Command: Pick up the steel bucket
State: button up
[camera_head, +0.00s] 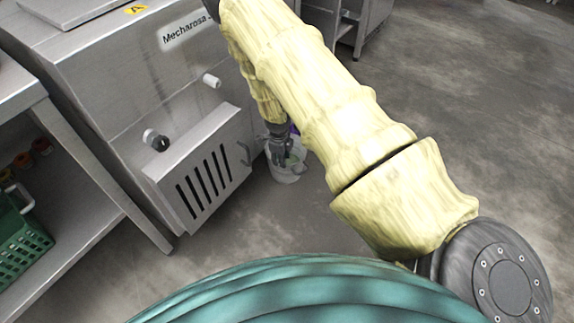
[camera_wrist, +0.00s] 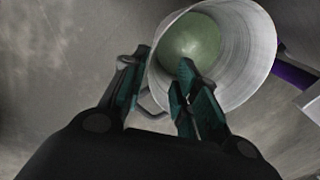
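The steel bucket (camera_head: 287,174) stands on the floor beside the steel machine, partly hidden by my gripper (camera_head: 279,146) in the head view. In the wrist view the bucket (camera_wrist: 247,50) is a pale grey cylinder seen into its mouth, with something round and green inside. My gripper (camera_wrist: 163,60) is open there. Its left finger is outside the bucket's near rim and its right finger overlaps the mouth, so the near wall lies between them. A grey loop, perhaps the handle, shows between the fingers. I cannot tell whether either finger touches the wall.
The steel machine (camera_head: 130,100) stands close left of the bucket, with a slotted panel (camera_head: 205,172) and a hook jutting out. A purple item (camera_wrist: 292,74) is beside the bucket. A green crate (camera_head: 22,240) sits on a shelf at left. Floor to the right is clear.

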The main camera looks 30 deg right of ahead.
aim_at(280, 169)
jog(key=f+b, duration=0.1)
jog(key=f, duration=0.1)
jog(key=f+b, duration=0.1)
jog(key=f, duration=0.1)
jog(key=f+b, duration=0.1)
jog(key=shift+w+a+f, duration=0.1)
jog(key=shift+a+f, duration=0.15)
jog(key=shift+f, duration=0.15)
jog(key=shift+w+f, duration=0.1)
jog(key=shift+f, duration=0.35)
grip_shut()
jog(key=shift+d+r, duration=0.1)
